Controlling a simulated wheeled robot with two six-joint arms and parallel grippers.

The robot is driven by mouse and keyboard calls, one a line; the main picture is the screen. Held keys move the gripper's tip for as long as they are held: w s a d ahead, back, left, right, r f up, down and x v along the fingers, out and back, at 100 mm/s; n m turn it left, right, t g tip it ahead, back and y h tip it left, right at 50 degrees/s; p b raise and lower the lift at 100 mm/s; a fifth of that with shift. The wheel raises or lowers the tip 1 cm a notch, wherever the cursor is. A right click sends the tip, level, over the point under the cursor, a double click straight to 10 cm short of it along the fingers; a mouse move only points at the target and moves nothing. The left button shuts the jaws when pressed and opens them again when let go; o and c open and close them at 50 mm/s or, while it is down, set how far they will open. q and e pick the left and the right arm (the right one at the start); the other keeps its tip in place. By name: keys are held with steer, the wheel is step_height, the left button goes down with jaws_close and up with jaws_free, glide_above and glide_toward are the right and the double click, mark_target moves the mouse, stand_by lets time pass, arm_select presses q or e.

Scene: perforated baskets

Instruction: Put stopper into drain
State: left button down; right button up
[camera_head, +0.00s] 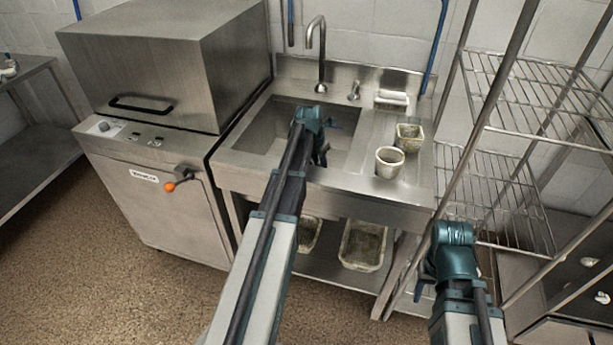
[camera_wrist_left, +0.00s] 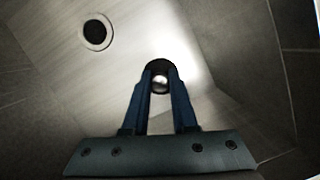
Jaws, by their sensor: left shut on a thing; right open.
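The stopper (camera_wrist_left: 160,66) is a small dark round piece with a shiny middle. My left gripper (camera_wrist_left: 160,78) is shut on it and holds it inside the sink basin in the left wrist view. The drain (camera_wrist_left: 97,32) is a dark round hole with a pale rim in the basin floor, up and left of the stopper in that view and apart from it. In the head view my left arm reaches over the steel sink (camera_head: 262,135), and it hides the drain and stopper. My right gripper (camera_head: 424,284) is open and low, in front of the wire rack.
A faucet (camera_head: 318,50) rises behind the basin. Two worn containers, a round one (camera_head: 389,162) and a square one (camera_head: 409,137), stand on the right drainboard. A steel dishwasher (camera_head: 160,190) is at left and a wire rack (camera_head: 500,200) at right. Bins sit on the lower shelf.

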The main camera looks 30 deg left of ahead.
arm_select(q)
step_height(320, 180, down, 5)
steer(key=b, duration=0.3)
arm_select(e)
step_height(320, 180, down, 5)
steer(key=shift+r, duration=0.1)
arm_select(q)
steer(key=w+a, duration=0.3)
steer(key=a, duration=0.1)
steer(key=w+a+f+b, duration=0.1)
steer(key=w+a, duration=0.6)
steer(key=w, duration=0.1)
steer(key=shift+a+f+b, duration=0.2)
steer(key=shift+a+b, duration=0.1)
steer(key=shift+a, duration=0.1)
step_height(320, 180, down, 4)
steer(key=b, duration=0.3)
steer(key=shift+s+r, duration=0.1)
steer(key=shift+r, duration=0.15)
arm_select(e)
step_height(320, 180, down, 5)
arm_select(q)
steer(key=shift+b, duration=0.3)
steer(key=shift+f, duration=0.15)
steer(key=c, duration=0.7)
jaws_free()
steer(key=shift+r, duration=0.2)
